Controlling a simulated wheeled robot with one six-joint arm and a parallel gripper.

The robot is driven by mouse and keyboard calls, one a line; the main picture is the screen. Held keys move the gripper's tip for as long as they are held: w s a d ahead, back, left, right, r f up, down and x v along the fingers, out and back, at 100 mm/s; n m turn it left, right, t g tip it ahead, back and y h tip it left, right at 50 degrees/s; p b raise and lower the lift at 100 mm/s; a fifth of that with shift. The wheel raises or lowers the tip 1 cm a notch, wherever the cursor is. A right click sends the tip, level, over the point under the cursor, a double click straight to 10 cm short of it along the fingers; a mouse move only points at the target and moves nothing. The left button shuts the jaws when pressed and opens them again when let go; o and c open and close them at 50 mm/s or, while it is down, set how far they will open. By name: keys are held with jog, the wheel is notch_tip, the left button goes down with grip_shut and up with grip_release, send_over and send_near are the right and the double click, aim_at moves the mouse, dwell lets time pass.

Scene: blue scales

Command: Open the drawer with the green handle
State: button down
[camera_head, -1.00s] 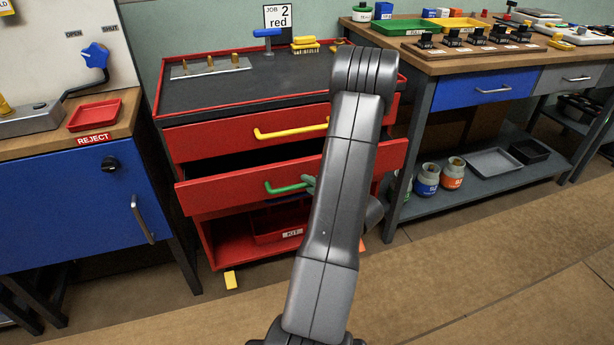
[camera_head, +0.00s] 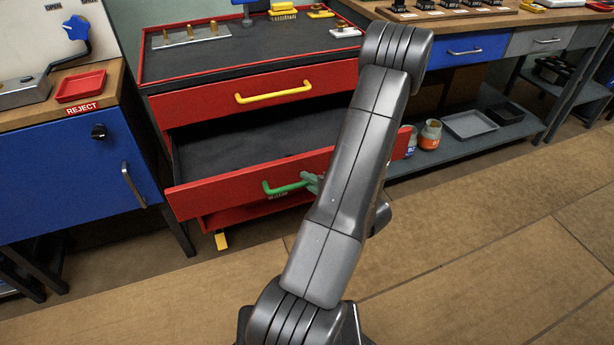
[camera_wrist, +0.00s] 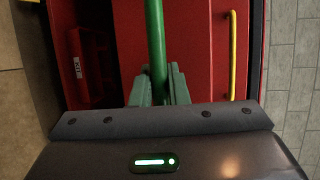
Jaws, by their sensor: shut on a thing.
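The red drawer (camera_head: 230,192) with the green handle (camera_head: 284,188) stands pulled well out of the red cabinet, and its dark, bare inside shows in the head view. My gripper (camera_head: 312,182) is at the right part of the handle, mostly hidden behind my arm. In the wrist view my gripper's greenish fingers (camera_wrist: 159,88) lie on both sides of the green handle (camera_wrist: 155,40) and are shut on it.
The upper drawer with the yellow handle (camera_head: 272,93) is shut. A blue cabinet (camera_head: 75,178) stands close on the left. A workbench with a blue drawer (camera_head: 462,55) is at the right, with jars and a tray on its lower shelf. The floor in front is clear.

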jog(key=c, duration=1.4)
grip_release()
jog(key=p+v, duration=0.2)
jog(key=v, duration=1.1)
jog(key=shift+s+d+p, duration=0.25)
jog(key=shift+s+p, duration=0.05)
jog(key=shift+p, duration=0.05)
jog(key=shift+b+x, duration=1.3)
jog(key=shift+x, duration=5.25)
